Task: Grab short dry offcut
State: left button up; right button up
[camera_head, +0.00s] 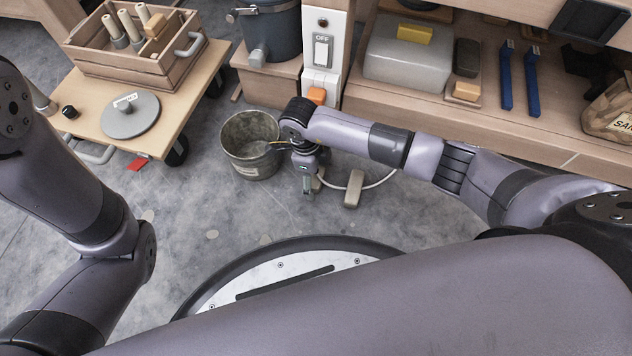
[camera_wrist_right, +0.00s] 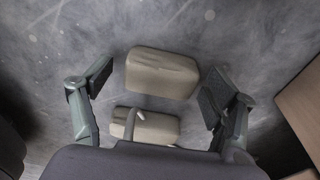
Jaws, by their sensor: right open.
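My right gripper (camera_head: 307,188) points down over the floor beside the bucket. In the right wrist view it is open (camera_wrist_right: 158,88), with one finger on each side. A beige, round-edged block (camera_wrist_right: 162,73) lies between the fingertips in that picture, apart from both; no hold on it shows. A second beige block (camera_wrist_right: 147,127) lies nearer the wrist, partly covered by a thin grey piece. In the head view one block (camera_head: 353,188) lies right of the gripper, and another (camera_head: 319,180) is partly hidden behind it. I cannot tell which is the short dry offcut. My left gripper is out of view.
A grey bucket (camera_head: 250,145) stands close left of the right gripper. The wooden bench (camera_head: 480,125) is behind, and a low trolley (camera_head: 185,85) stands left.

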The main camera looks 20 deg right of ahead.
jog(key=shift+r, duration=0.1)
jog(key=shift+c, duration=0.4)
jog(key=c, duration=1.3)
jog(key=shift+o, duration=0.2)
jog(key=shift+r, duration=0.1)
